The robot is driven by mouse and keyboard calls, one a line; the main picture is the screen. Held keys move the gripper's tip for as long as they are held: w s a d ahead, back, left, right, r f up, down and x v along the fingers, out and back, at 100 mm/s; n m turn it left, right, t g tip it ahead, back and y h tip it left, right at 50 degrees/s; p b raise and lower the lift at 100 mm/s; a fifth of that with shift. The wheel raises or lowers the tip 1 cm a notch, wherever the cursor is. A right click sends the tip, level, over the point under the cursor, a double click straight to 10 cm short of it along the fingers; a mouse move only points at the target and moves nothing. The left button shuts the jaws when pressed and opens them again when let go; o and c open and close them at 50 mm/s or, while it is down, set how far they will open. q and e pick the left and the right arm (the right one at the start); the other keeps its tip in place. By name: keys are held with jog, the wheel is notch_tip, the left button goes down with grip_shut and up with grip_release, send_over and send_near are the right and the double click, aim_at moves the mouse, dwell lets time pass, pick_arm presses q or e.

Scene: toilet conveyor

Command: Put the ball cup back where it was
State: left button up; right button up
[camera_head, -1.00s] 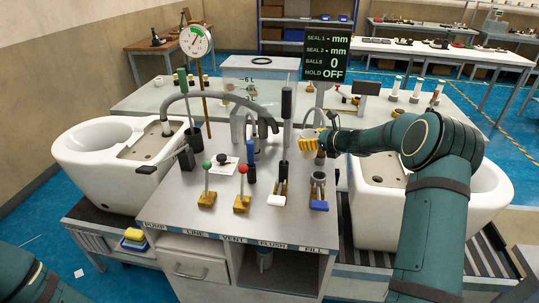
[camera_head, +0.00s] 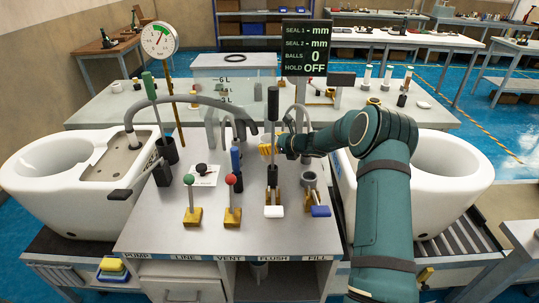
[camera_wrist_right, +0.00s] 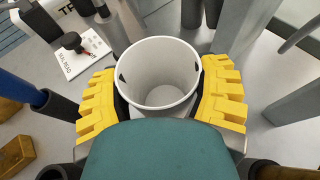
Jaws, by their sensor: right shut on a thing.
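The ball cup (camera_wrist_right: 160,98) is a white, round, open-topped cup in the right wrist view, and it looks empty. My right gripper (camera_wrist_right: 160,90) is shut on it, with ridged yellow fingers on both sides. In the head view my right gripper (camera_head: 270,148) is over the back part of the grey bench, behind the black upright flush lever (camera_head: 273,105). The cup hardly shows there, hidden by the lever and fingers. I cannot tell whether the cup touches the bench. My left gripper is not in view.
The grey bench (camera_head: 150,232) carries a green-knobbed lever (camera_head: 189,180), a red-knobbed lever (camera_head: 231,181) and a white card (camera_head: 204,178) with a black knob. Curved grey pipes (camera_head: 190,100) rise nearby. White toilets stand left (camera_head: 50,200) and right (camera_head: 455,190). A screen (camera_head: 306,45) reads BALLS 0.

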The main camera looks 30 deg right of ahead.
jog(key=shift+f+b, duration=0.3)
jog(key=shift+f, duration=1.55)
jog(key=shift+f, duration=0.1)
jog(key=o, duration=1.3)
jog(key=shift+c, duration=0.2)
